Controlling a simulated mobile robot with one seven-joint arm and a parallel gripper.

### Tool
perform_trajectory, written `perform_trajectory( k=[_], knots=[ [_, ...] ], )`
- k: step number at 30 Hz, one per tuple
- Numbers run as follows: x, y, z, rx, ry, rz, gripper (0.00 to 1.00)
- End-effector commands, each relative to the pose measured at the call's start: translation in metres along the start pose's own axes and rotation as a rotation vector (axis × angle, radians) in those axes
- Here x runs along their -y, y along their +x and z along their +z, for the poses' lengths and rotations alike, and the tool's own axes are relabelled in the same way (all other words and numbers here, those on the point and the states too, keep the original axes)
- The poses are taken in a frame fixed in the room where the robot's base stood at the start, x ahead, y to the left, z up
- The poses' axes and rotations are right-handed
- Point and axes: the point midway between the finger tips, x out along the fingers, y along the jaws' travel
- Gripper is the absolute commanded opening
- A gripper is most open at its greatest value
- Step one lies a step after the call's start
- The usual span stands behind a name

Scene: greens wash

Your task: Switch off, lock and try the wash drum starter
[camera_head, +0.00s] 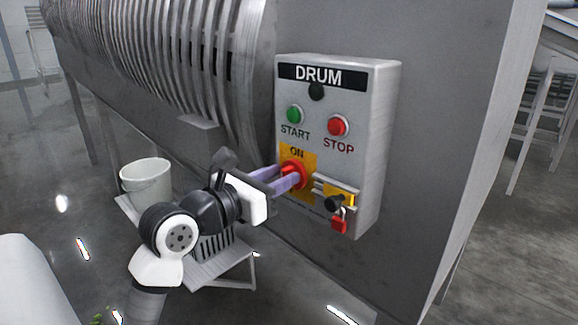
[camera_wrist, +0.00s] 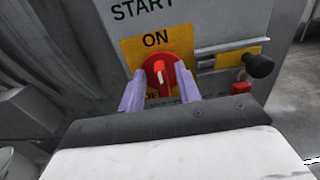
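The grey DRUM starter box (camera_head: 367,150) is fixed to the side of the wash drum machine. It has a green START button (camera_head: 294,114), a red STOP button (camera_head: 338,126) and a dark round lamp (camera_head: 316,92). The red rotary switch (camera_wrist: 160,74) sits on a yellow plate, its white mark close to upright toward ON. My gripper (camera_wrist: 160,92) has its purple fingers apart, one at each side of the switch; I cannot tell whether they touch it. A red padlock (camera_head: 339,225) hangs beside a black knob (camera_head: 334,204) on a yellow-marked bracket right of the switch.
The ribbed drum (camera_head: 170,60) rises behind at left. Open floor (camera_head: 480,270) lies to the right, with a metal table frame (camera_head: 545,110) beyond.

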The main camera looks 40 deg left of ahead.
Motion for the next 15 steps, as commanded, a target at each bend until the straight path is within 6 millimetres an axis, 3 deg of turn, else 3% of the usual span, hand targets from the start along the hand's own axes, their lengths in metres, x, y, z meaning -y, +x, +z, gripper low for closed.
perform_trajectory(
  k=[12,15],
  knots=[
    [0.0014,-0.0005,-0.0002,0.000,0.000,0.001,0.33],
    [0.0014,-0.0005,-0.0002,0.000,0.000,0.001,0.20]
  ],
)
